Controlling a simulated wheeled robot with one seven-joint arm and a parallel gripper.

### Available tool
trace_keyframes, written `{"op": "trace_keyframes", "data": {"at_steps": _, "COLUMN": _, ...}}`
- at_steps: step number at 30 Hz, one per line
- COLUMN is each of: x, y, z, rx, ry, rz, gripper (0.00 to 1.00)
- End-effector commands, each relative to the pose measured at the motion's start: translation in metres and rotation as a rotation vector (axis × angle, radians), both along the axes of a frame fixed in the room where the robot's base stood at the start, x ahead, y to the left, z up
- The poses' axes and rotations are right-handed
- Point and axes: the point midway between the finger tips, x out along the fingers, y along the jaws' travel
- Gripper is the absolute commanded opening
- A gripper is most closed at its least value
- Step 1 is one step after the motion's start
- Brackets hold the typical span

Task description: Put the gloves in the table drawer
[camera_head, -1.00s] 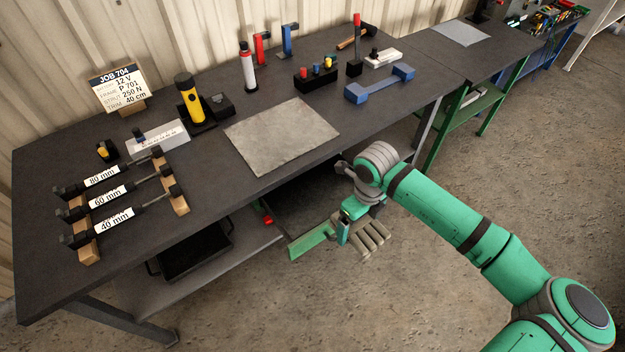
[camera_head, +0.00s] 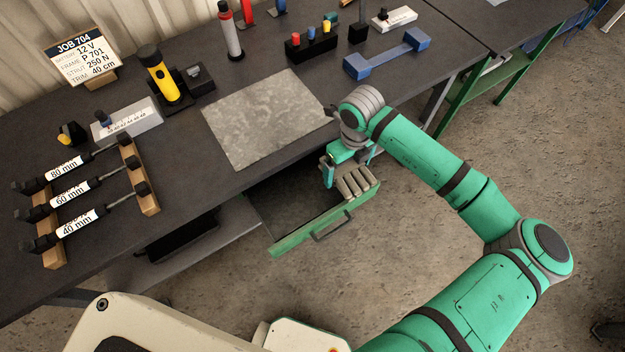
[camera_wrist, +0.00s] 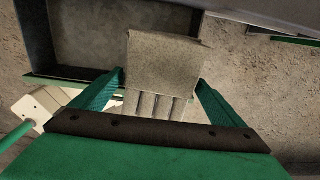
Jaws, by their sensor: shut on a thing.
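The grey gloves (camera_head: 355,184) are between the teal fingers of my gripper (camera_head: 348,166), which is shut on them. In the wrist view, the gloves (camera_wrist: 165,65) hang between the two fingertips (camera_wrist: 163,92), with the grey glove fingers toward my palm. The table drawer (camera_head: 310,232) is pulled out under the bench, with a green front and a dark handle. The gloves are at the right end of the drawer, above or at its rim; I cannot tell how deep. In the wrist view the drawer's dark inside (camera_wrist: 88,35) shows to the left of the gloves, with no object visible there.
The dark workbench (camera_head: 190,190) overhangs the drawer's back. On it lie a grey sheet (camera_head: 265,118), a strut rack (camera_head: 140,175), a yellow torch (camera_head: 163,78) and a blue bracket (camera_head: 386,55). A shelf with a black tray (camera_head: 180,238) is left of the drawer. Floor in front is open.

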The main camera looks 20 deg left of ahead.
Motion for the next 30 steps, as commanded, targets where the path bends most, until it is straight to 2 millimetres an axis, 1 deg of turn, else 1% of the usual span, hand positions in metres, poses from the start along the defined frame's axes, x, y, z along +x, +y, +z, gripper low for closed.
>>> {"op": "trace_keyframes", "data": {"at_steps": 1, "x": -0.004, "y": 0.013, "z": -0.006, "rx": 0.003, "ry": 0.002, "rz": 0.005, "gripper": 0.66}}
{"op": "trace_keyframes", "data": {"at_steps": 6, "x": -0.015, "y": 0.046, "z": -0.023, "rx": 0.002, "ry": 0.003, "rz": 0.004, "gripper": 0.66}}
{"op": "trace_keyframes", "data": {"at_steps": 9, "x": -0.02, "y": 0.058, "z": -0.041, "rx": 0.002, "ry": 0.004, "rz": 0.002, "gripper": 0.66}}
{"op": "trace_keyframes", "data": {"at_steps": 12, "x": -0.022, "y": 0.069, "z": -0.055, "rx": 0.001, "ry": 0.002, "rz": 0.001, "gripper": 0.66}}
{"op": "trace_keyframes", "data": {"at_steps": 15, "x": -0.024, "y": 0.076, "z": -0.064, "rx": 0.0, "ry": 0.001, "rz": 0.0, "gripper": 0.66}}
{"op": "trace_keyframes", "data": {"at_steps": 23, "x": -0.028, "y": 0.085, "z": -0.077, "rx": 0.0, "ry": 0.001, "rz": -0.002, "gripper": 0.66}}
{"op": "trace_keyframes", "data": {"at_steps": 24, "x": -0.029, "y": 0.088, "z": -0.081, "rx": 0.0, "ry": 0.002, "rz": -0.002, "gripper": 0.66}}
{"op": "trace_keyframes", "data": {"at_steps": 27, "x": -0.029, "y": 0.086, "z": -0.097, "rx": 0.0, "ry": 0.004, "rz": -0.005, "gripper": 0.66}}
{"op": "trace_keyframes", "data": {"at_steps": 30, "x": -0.028, "y": 0.086, "z": -0.107, "rx": 0.0, "ry": 0.002, "rz": -0.004, "gripper": 0.66}}
